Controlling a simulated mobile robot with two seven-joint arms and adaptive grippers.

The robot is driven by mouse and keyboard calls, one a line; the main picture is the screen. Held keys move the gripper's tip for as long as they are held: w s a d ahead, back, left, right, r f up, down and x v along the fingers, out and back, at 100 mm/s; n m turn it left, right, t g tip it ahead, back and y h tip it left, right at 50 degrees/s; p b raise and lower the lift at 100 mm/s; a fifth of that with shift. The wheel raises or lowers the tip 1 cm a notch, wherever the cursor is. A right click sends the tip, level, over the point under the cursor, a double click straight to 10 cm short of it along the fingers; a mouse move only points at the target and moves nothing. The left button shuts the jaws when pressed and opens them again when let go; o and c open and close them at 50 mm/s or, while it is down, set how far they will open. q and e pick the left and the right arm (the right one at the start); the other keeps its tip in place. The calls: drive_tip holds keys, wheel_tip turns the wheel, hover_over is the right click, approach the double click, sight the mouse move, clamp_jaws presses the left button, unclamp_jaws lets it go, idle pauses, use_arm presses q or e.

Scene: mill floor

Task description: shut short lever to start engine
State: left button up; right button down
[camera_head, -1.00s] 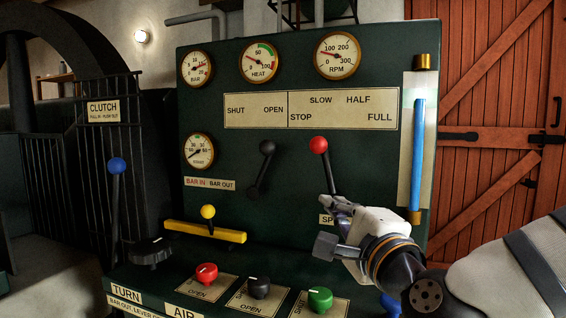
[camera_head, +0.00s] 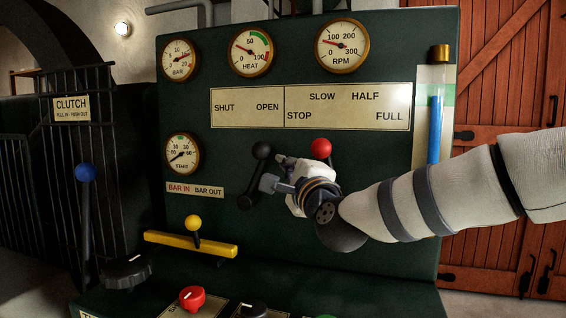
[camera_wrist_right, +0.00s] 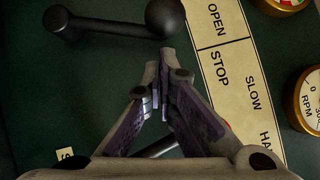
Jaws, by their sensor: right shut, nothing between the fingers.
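The short black lever (camera_head: 255,172) is on the green panel below the SHUT/OPEN plate. Its round knob is up and leans right, toward the OPEN side. It also lies across the top of the right wrist view (camera_wrist_right: 115,27). My right gripper (camera_head: 279,172) is just right of the lever, below the knob. Its fingers (camera_wrist_right: 162,68) are closed together and empty, pointing at the lever. A small dark gap seems to show between fingers and lever in the wrist view; contact is hard to judge. My left gripper is not in view.
A red-knobbed lever (camera_head: 321,149) stands right beside my right gripper, its shaft mostly hidden by it. A yellow bar with a yellow knob (camera_head: 194,223) is lower left. A blue-knobbed clutch lever (camera_head: 86,173) is further left.

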drive_tip(key=shift+w+a+r, duration=0.15)
drive_tip(key=shift+w+a, duration=0.15)
drive_tip(key=shift+a, duration=0.25)
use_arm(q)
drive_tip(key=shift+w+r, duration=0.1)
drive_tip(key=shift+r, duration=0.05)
use_arm(e)
drive_tip(key=shift+r, duration=0.1)
